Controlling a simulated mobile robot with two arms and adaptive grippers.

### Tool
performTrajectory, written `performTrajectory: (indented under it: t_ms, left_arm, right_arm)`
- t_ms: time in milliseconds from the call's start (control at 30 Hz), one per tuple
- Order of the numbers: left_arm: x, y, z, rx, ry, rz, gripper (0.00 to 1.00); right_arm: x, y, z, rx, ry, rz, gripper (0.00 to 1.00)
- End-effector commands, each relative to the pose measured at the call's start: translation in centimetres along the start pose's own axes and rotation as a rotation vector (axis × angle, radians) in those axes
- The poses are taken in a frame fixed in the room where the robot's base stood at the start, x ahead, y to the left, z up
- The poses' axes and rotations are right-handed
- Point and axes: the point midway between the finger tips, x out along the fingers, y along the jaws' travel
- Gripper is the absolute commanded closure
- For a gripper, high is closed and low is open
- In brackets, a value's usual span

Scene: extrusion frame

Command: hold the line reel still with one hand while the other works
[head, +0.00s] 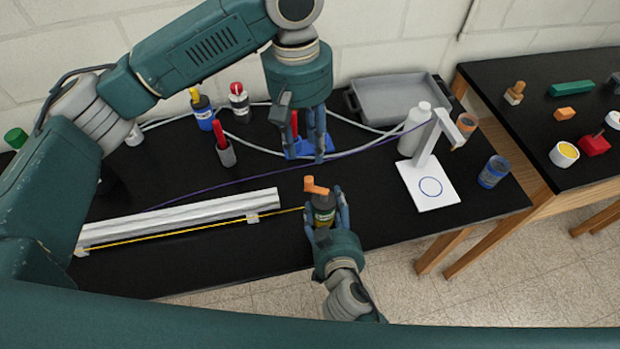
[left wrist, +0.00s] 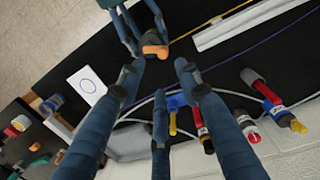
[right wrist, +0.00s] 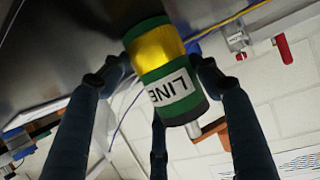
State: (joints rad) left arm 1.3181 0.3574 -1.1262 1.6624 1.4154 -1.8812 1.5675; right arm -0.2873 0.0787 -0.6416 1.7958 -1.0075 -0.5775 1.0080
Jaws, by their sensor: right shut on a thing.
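The line reel (head: 324,213) is a dark green cylinder with an orange crank (head: 316,186) on top. In the right wrist view the reel (right wrist: 165,70) shows a yellow band of line and a white label reading LINE. My right gripper (head: 323,203) is shut around its sides near the table's front edge. Yellow line (head: 190,230) runs left from it along a silver extrusion (head: 180,216). My left gripper (head: 305,153) is open and empty, behind and above the reel, fingers pointing down. In the left wrist view the reel's orange crank (left wrist: 155,50) lies just beyond the spread fingers.
Behind my left gripper lie a blue stand (head: 308,147), bottles and a grey tray (head: 400,98). A white bottle (head: 414,130), a white stand with a blue circle (head: 428,184) and a blue can (head: 493,172) stand right. Cables cross the back. The black table between extrusion and reel is clear.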

Motion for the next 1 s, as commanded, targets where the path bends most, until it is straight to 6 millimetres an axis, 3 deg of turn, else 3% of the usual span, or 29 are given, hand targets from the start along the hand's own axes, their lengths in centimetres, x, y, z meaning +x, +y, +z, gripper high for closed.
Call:
performTrajectory:
  t_ms: [100,267,700,1000]
  left_arm:
    - [-0.3,0.3,0.2,0.161,0.040,-0.045,0.65]
    - [0.5,0.2,0.2,0.239,0.052,-0.068,0.65]
    - [8.5,-0.3,-0.3,0.236,0.051,-0.067,0.65]
    - [11.5,-0.4,-0.5,0.236,0.052,-0.065,0.65]
  right_arm:
    - [0.0,0.0,-0.1,0.000,0.001,0.000,0.68]
    - [0.0,0.0,-0.1,0.000,0.001,0.000,0.68]
    - [0.0,0.0,-0.1,0.000,0.001,0.000,0.68]
    - [0.0,0.0,-0.1,0.000,0.001,0.000,0.68]
